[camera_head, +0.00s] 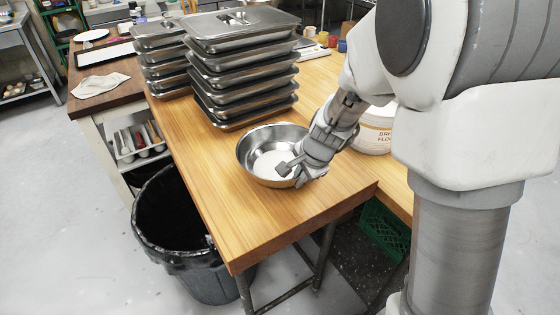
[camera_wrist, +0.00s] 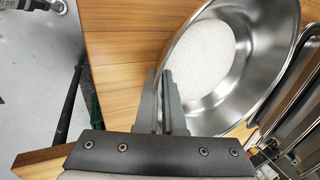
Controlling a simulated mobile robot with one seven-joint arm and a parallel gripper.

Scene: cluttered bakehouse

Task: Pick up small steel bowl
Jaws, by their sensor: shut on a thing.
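The small steel bowl (camera_head: 252,150) stands on the wooden table near its front corner, with something white and round in its bottom. It also shows in the wrist view (camera_wrist: 262,75). My gripper (camera_head: 292,172) is at the bowl's right front side. In the wrist view, my gripper's fingers (camera_wrist: 165,95) are close together at the bowl's near wall, shut on it. The bowl looks upright and appears to rest on the table. The exact contact of the fingertips on the rim is partly hidden.
Tall stacks of lidded steel pans (camera_head: 243,70) stand close behind the bowl. A white flour tub (camera_head: 376,130) stands to its right, partly behind my arm. A black bin (camera_head: 180,225) is left below the table (camera_head: 245,225). The table's front corner is bare.

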